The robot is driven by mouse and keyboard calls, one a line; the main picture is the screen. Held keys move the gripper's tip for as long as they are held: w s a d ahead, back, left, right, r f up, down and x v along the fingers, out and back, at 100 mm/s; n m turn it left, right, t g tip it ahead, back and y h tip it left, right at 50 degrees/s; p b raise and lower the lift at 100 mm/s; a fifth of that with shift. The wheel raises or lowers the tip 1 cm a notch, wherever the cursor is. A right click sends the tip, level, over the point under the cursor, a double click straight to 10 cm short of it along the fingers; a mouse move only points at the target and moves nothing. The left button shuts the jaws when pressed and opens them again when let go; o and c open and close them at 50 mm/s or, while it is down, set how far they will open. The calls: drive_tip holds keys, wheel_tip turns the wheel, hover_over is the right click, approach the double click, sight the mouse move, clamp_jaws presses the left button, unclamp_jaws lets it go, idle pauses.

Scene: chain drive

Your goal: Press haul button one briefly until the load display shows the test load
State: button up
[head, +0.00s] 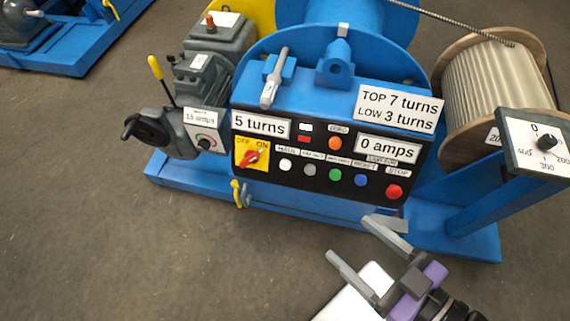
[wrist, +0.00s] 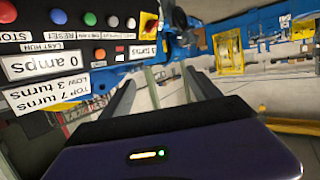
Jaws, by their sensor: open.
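The black control panel (head: 318,160) on the blue winch carries a row of buttons. The white button (head: 286,164) under the "HAUL" label is at the left of the row, then grey, green, blue and red ones. It also shows in the wrist view (wrist: 130,23), where the panel is upside down. One display (head: 387,149) reads "0 amps" and another (head: 261,124) reads "5 turns". A dial (head: 546,141) with a black knob and load-like numbers is at the right. My gripper (head: 349,238) is open and empty, in front of and below the panel, apart from the buttons.
A red-handled OFF/ON switch (head: 251,157) on a yellow plate is left of the buttons. The red stop button (head: 394,191) is at the row's right end. A rope reel (head: 490,85) stands right of the panel. The floor at the lower left is clear.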

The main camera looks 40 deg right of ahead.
clamp_jaws()
idle(1.4)
